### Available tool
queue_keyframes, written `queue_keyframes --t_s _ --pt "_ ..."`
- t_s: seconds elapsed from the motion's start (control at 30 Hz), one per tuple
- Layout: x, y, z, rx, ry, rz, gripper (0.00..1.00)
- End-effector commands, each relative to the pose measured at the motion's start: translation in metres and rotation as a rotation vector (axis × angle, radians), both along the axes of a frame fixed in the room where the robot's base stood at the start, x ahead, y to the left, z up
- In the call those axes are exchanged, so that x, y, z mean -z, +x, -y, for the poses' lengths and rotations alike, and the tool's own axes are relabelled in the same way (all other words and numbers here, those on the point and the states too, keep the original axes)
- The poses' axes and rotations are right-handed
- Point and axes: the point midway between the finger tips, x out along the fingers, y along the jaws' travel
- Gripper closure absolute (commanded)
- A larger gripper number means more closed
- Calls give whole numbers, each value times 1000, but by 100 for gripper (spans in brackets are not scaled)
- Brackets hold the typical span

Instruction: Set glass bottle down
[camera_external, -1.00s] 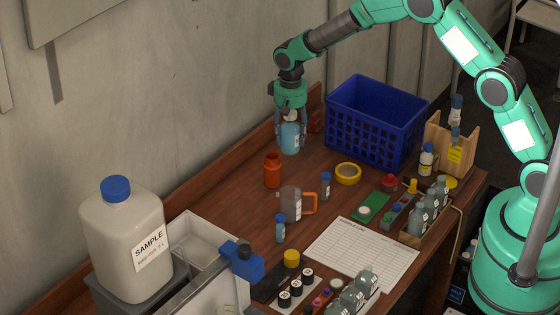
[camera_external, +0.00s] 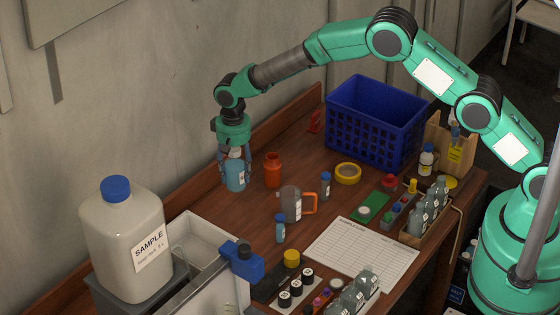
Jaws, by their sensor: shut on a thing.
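The glass bottle (camera_external: 236,178) holds blue liquid and has a pale cap and a white label. It is upright at the back left of the table (camera_external: 330,190), near the wall-side edge. My gripper (camera_external: 235,158) points down over it, with its fingers shut around the bottle's upper part. I cannot tell whether the bottle's base touches the table. The cap is partly hidden by the fingers.
An orange bottle (camera_external: 273,171) stands just right of the glass bottle. A grey jug with an orange handle (camera_external: 291,203) and a small blue-capped bottle (camera_external: 280,229) are nearer. The blue crate (camera_external: 375,120) is behind right; a grey bin (camera_external: 205,240) is front left.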

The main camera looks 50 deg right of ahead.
Motion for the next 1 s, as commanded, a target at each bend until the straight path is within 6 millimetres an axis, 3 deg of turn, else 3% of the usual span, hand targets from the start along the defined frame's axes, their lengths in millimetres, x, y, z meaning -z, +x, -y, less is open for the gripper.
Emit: queue_keyframes --t_s 0.57,1.0 --pt "10 1 0 0 0 2 93" --pt "62 0 0 0 1 1 93"
